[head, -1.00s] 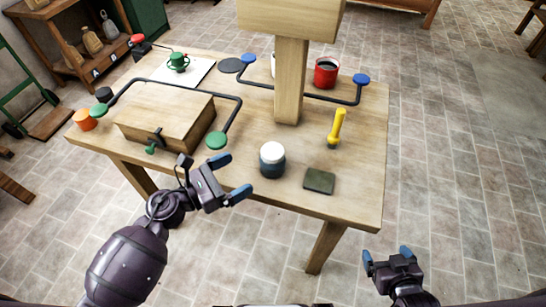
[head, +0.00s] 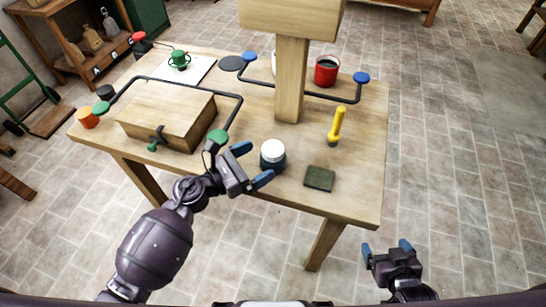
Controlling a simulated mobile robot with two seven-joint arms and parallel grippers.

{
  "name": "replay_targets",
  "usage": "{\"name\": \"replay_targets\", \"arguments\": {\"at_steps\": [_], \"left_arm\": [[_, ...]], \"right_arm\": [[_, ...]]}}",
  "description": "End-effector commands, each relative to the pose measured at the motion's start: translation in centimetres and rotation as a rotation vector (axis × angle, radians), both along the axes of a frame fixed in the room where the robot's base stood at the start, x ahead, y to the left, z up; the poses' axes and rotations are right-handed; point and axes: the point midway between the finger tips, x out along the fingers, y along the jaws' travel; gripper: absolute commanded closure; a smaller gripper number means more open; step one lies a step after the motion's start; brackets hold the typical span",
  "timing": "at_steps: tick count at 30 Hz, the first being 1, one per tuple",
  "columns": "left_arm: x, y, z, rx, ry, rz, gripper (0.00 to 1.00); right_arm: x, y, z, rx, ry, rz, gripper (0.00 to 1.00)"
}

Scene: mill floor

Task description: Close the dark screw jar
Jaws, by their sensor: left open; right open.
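The dark screw jar (head: 272,163) stands upright near the front edge of the wooden table. Its white lid (head: 273,149) sits on top; I cannot tell how tightly it is seated. My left gripper (head: 254,165) is open and empty, just left of the jar, with its blue fingertips pointing toward it. A small gap seems to show between the fingers and the jar. My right gripper (head: 386,250) is open and empty, low in front of the table's right side, far from the jar.
A dark green square pad (head: 319,178) lies right of the jar, and a yellow-handled tool (head: 336,127) stands behind it. A wooden box (head: 165,115) and a bent black rail with green ends (head: 218,137) are to the left. A wooden post (head: 289,80) rises behind.

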Motion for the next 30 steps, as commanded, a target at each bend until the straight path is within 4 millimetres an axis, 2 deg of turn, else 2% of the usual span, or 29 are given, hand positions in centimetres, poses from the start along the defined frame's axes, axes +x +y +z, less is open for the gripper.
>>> {"name": "replay_targets", "arguments": {"at_steps": [4,15,27,28,30], "left_arm": [[0.3,-0.4,0.1,-0.002,-0.001,0.000,0.04],[2.5,-4.2,0.3,-0.002,-0.001,0.000,0.04],[2.7,-4.4,0.2,0.000,0.000,0.000,0.04],[2.7,-4.4,0.2,0.000,0.000,0.000,0.05],[2.7,-4.4,0.2,0.000,0.000,0.000,0.16]], "right_arm": [[0.0,0.0,0.1,0.000,-0.001,0.000,0.10],[-0.6,-0.1,0.6,-0.001,0.007,-0.005,0.10],[-0.6,-0.1,0.5,-0.001,0.007,-0.005,0.10],[-0.5,-0.1,0.6,-0.001,0.006,-0.005,0.10],[-0.3,-0.1,0.7,0.000,0.003,-0.004,0.10]]}}
